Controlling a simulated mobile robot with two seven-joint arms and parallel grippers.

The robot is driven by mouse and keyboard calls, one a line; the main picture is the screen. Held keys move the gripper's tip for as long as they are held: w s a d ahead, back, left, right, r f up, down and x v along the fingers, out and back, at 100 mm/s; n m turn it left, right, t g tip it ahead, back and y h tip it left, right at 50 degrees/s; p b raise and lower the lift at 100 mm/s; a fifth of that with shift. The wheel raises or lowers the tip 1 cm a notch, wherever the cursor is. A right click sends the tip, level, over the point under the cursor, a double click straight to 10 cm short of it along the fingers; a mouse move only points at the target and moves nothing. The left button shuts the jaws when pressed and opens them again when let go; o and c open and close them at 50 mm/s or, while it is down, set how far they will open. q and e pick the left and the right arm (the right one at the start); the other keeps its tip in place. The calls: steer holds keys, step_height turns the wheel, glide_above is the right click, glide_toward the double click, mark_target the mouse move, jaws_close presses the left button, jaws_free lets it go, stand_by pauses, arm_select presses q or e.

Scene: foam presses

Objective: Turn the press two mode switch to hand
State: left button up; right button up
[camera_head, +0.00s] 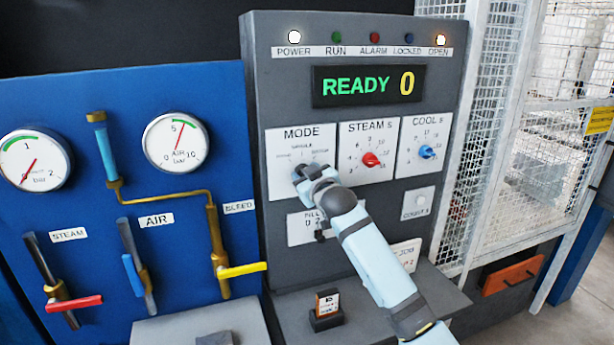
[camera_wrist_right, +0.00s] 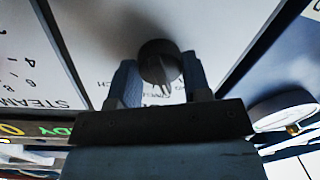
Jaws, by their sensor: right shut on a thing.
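The mode switch is a dark round knob (camera_wrist_right: 160,62) on the white MODE plate (camera_head: 285,143), at the left of the grey control panel. In the head view my right gripper (camera_head: 305,178) is at this plate and hides the knob. In the right wrist view its two blue fingers stand on either side of the knob, and it is shut on it. The position that the knob points to cannot be read. My left gripper is not in view.
The red steam knob (camera_head: 371,160) and blue cool knob (camera_head: 427,152) sit right of the switch. The display (camera_head: 367,86) reads READY 0. The power lamp (camera_head: 294,36) and open lamp (camera_head: 440,40) are lit. A blue valve board (camera_head: 95,215) stands left, a mesh guard (camera_head: 545,150) right.

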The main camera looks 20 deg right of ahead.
steer(key=n, duration=0.2)
steer(key=shift+n, duration=0.3)
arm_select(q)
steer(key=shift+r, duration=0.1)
arm_select(e)
steer(key=shift+n, duration=0.3)
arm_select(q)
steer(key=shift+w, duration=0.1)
arm_select(e)
steer(key=o, duration=0.9)
arm_select(q)
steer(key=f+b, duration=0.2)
steer(key=b, duration=0.1)
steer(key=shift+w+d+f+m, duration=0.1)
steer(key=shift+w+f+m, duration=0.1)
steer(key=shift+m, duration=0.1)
arm_select(e)
steer(key=s, duration=0.9)
steer(key=s+d, duration=0.1)
steer(key=s, duration=0.3)
steer(key=shift+s+r, duration=0.35)
steer(key=shift+s, duration=0.05)
